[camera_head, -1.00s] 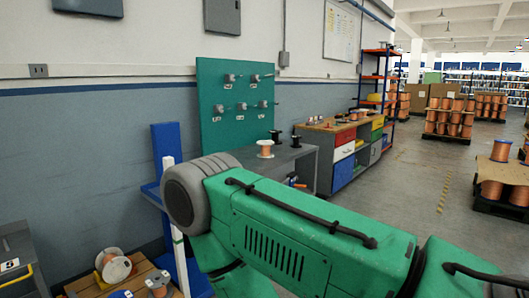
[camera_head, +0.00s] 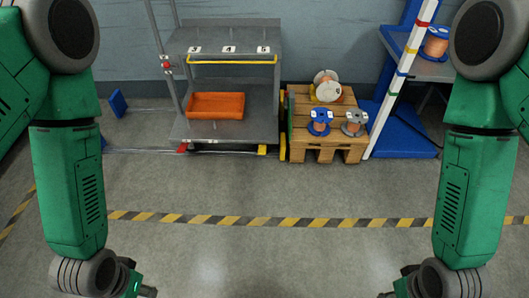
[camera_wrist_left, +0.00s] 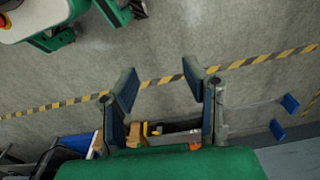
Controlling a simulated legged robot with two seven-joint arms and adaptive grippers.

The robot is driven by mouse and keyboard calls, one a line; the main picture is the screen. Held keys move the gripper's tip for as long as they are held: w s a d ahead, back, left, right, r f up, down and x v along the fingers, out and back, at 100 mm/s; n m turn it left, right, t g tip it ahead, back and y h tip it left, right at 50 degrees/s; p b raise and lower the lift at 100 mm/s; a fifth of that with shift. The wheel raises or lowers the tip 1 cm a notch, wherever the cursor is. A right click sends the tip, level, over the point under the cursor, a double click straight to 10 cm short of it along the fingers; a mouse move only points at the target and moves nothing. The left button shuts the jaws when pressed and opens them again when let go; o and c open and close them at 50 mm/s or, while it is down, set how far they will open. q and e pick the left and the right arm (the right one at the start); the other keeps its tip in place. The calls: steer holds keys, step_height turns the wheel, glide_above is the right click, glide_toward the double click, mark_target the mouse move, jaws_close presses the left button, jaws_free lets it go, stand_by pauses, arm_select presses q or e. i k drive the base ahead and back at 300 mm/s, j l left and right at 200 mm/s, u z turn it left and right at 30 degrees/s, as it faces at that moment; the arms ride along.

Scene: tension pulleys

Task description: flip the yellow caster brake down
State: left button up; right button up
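A grey shelf cart (camera_head: 225,135) stands against the wall in the head view. Small yellow pieces show low at its front right corner (camera_head: 262,150) and right side (camera_head: 283,147); which is the caster brake, and whether it is up or down, is too small to tell. A red piece (camera_head: 183,148) is at its front left corner. My left gripper (camera_wrist_left: 160,84) has its two fingers spread and empty in the left wrist view, above the floor. In the head view both grippers are at the bottom edge, well short of the cart; my right gripper (camera_head: 388,294) shows only partly.
An orange bin (camera_head: 216,105) sits on the cart's lower shelf. A wooden pallet (camera_head: 327,143) with several spools stands close to the cart's right, then a blue-footed stand (camera_head: 405,140). A yellow-black floor stripe (camera_head: 270,222) crosses the clear floor before the cart.

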mark_target(262, 148)
steer(key=i+j+z, duration=0.2)
steer(key=i+z, duration=0.15)
steer(key=i, duration=0.25)
steer(key=i+j+z, duration=0.35)
steer(key=i, duration=0.2)
steer(key=i+j+z, duration=0.35)
steer(key=i+j, duration=0.15)
